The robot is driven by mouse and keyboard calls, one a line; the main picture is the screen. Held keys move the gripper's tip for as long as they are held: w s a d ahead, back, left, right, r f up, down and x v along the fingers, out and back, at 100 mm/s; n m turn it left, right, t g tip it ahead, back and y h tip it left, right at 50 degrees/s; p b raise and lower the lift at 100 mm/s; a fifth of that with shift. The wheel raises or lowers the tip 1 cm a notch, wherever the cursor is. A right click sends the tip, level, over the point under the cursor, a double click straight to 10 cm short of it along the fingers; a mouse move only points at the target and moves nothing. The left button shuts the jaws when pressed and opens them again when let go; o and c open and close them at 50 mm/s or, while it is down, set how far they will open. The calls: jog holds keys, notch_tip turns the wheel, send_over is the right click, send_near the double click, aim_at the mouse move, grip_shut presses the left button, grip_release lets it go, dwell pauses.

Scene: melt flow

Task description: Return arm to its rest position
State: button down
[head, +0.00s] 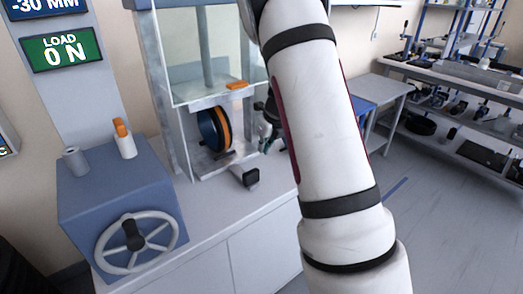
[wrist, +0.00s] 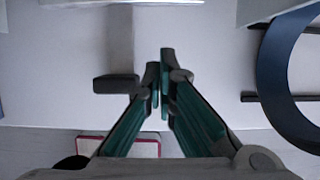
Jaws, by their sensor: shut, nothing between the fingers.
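My white arm runs down through the middle of the head view. My gripper (wrist: 160,78) shows in the wrist view with its green-padded fingers together and nothing between them. It is above a pale work surface. In the head view my gripper (head: 267,135) is small and partly hidden behind my arm, just right of the test machine's frame.
A machine frame with a clear guard (head: 208,88) holds a dark blue and orange ring (head: 213,130). A dark-ended handle (head: 245,178) sticks out over the counter. A blue box with a handwheel (head: 137,243) stands left. Shelves (head: 455,85) stand at right beyond open floor.

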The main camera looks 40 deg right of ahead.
dwell(0.5)
jog(key=s+a+r+n+y+p, duration=0.1)
jog(key=s+a+r+n+p, duration=0.1)
jog(key=s+a+r+n, duration=0.7)
jog(key=s+a+r+n+y+p, duration=0.1)
jog(key=s+a+r+n+p, duration=0.1)
jog(key=s+a+r+n, duration=0.7)
jog(key=s+a+r+n+h+p, duration=0.1)
jog(key=s+a+r+n, duration=0.1)
jog(key=s+n, duration=0.6)
jog(key=s+a+r+n+h+p, duration=0.1)
jog(key=s+a+r+n+p, duration=0.1)
jog(key=s+r+n, duration=0.3)
jog(key=s+a+n, duration=0.1)
jog(key=s+n, duration=0.3)
jog(key=s, duration=0.2)
jog(key=shift+s+a+r+n, duration=0.25)
jog(key=shift+a+r+n, duration=0.05)
